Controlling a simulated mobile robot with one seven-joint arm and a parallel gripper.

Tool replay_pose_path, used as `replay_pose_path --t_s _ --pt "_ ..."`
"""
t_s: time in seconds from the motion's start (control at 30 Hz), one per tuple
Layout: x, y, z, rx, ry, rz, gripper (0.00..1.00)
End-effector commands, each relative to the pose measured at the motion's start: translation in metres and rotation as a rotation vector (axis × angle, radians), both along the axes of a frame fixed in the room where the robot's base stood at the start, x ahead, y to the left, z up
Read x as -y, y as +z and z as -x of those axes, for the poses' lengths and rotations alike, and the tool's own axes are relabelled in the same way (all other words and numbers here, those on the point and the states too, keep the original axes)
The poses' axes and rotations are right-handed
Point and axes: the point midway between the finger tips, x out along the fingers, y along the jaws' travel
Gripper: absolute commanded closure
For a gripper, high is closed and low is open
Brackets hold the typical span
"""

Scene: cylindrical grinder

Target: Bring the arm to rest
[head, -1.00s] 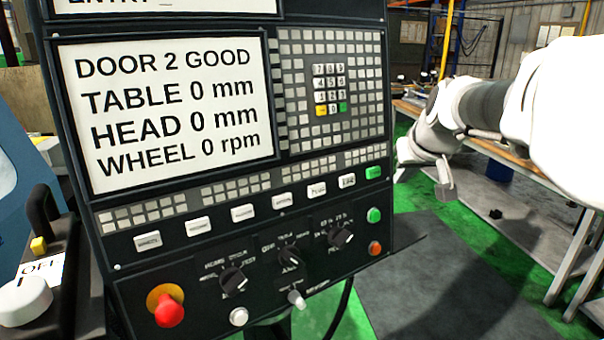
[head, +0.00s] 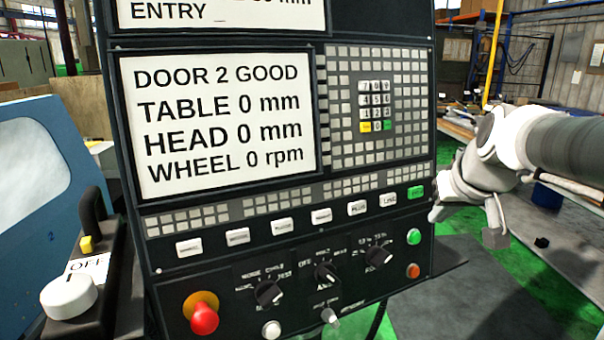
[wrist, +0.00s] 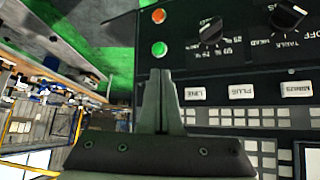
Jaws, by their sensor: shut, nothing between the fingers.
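My arm comes in from the right in the head view. Its end hangs just right of the control panel (head: 377,212), over the floor. In the wrist view, which is upside down, my gripper (wrist: 162,78) is shut, with its two dark fingers together and nothing between them. The fingers point towards the panel's edge area, near the green and red buttons; I cannot tell the exact gap. In the head view the fingertips are too small to make out clearly.
The panel's screen (head: 218,122) reads DOOR 2 GOOD. A red stop button (head: 204,318) and several knobs sit low on the panel. A box with a white knob (head: 69,297) stands at the left. Green floor (head: 470,318) and a grey mat (head: 560,265) lie at the right.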

Motion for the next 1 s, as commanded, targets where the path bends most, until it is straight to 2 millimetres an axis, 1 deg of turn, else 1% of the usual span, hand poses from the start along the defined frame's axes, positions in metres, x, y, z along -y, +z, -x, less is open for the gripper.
replay_pose_path --t_s 0.03,0.07,0.1,0.17,0.2,0.3,0.4,0.5,0.6,0.67,1.0 --pt "-0.018 -0.004 0.019 -0.015 0.018 -0.009 1.00" --pt "-0.028 -0.008 0.031 -0.028 0.026 -0.016 1.00" --pt "-0.041 -0.014 0.047 -0.046 0.037 -0.023 1.00" --pt "-0.058 -0.024 0.072 -0.075 0.051 -0.030 1.00" --pt "-0.067 -0.031 0.088 -0.093 0.058 -0.035 1.00" --pt "-0.087 -0.051 0.127 -0.137 0.073 -0.036 1.00" --pt "-0.098 -0.069 0.158 -0.175 0.079 -0.033 1.00" --pt "-0.104 -0.082 0.179 -0.201 0.080 -0.026 1.00" --pt "-0.106 -0.090 0.191 -0.215 0.079 -0.022 1.00" --pt "-0.106 -0.093 0.194 -0.219 0.078 -0.020 1.00" --pt "-0.106 -0.093 0.194 -0.221 0.077 -0.021 1.00"
